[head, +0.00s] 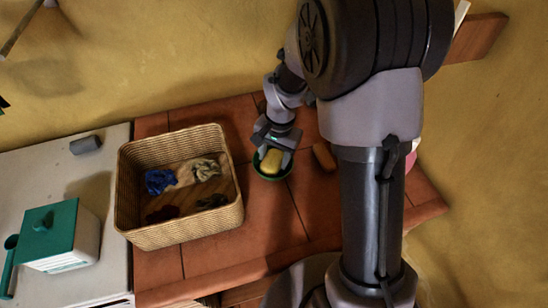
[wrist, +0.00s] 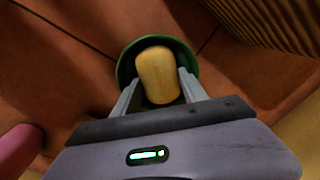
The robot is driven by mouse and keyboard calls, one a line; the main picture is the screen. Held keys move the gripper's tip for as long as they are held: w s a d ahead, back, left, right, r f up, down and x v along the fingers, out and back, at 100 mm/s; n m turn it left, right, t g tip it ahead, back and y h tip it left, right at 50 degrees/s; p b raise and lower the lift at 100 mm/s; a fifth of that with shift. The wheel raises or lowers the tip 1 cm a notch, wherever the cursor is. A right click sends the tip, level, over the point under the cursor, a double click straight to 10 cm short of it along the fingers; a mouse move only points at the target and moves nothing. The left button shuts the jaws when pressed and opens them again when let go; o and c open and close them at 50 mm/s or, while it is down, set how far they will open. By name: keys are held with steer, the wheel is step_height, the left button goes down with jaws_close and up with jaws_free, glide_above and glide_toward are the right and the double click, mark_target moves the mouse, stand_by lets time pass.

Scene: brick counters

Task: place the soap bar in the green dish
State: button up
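The yellow soap bar (head: 271,161) is between the fingers of my gripper (head: 272,153), over the green dish (head: 273,178) on the brick counter. In the wrist view the soap bar (wrist: 158,76) sits between the two fingertips (wrist: 159,84), which appear to press on its sides. The green dish (wrist: 124,68) shows as a round rim around and behind the soap. The soap is within the dish's outline, but I cannot tell whether it touches the dish's bottom.
A wicker basket (head: 186,236) with several crumpled cloths stands just left of the dish. A brown block (head: 324,157) lies to its right. A white box with a teal lid (head: 48,229) and a grey cylinder (head: 86,144) are on the pale surface at left.

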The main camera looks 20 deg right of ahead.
mark_target(277, 160)
steer(key=shift+o, duration=0.8)
steer(key=shift+r, duration=0.15)
step_height(277, 160, up, 11)
steer(key=p, duration=0.5)
steer(key=s+a+r+n+t, duration=0.2)
steer(key=s+r, duration=0.5)
steer(key=s, duration=0.2)
steer(key=s+a+r+n+t+y, duration=0.1)
steer(key=s+a+r+n+t, duration=0.1)
steer(key=s+r, duration=0.6)
steer(key=shift+s+a+t, duration=0.25)
steer(key=shift+s+t, duration=0.35)
steer(key=shift+s, duration=0.6)
